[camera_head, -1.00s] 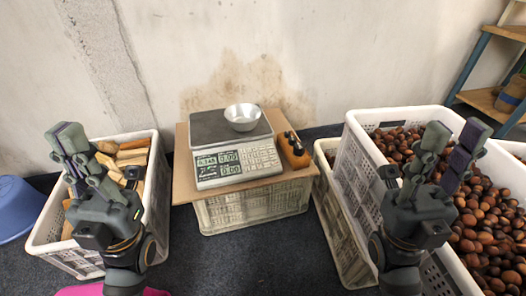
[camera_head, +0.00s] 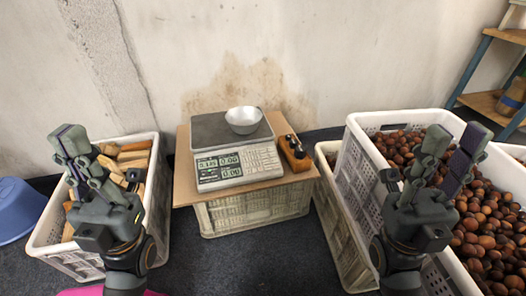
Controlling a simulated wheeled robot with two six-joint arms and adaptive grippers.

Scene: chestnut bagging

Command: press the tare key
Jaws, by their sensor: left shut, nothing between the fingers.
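The scale (camera_head: 236,150) stands on a board on an upturned crate in the middle. Its key panel with the keys (camera_head: 262,160) is at the front right, beside a lit green display (camera_head: 219,166) whose small digits are hard to read. A metal bowl (camera_head: 243,119) rests on its weighing plate. The tare key cannot be told apart from the other keys. My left gripper (camera_head: 72,146) is shut and empty, raised over the left crate, well left of the scale. My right gripper (camera_head: 452,142) has its fingers apart, empty, in front of the chestnut crate.
A crate of wood pieces (camera_head: 157,143) stands at the left, with a blue tub (camera_head: 17,208) beyond it. A crate of chestnuts (camera_head: 362,165) is at the right. A wooden block with dark knobs (camera_head: 295,153) lies beside the scale. The space above the scale is free.

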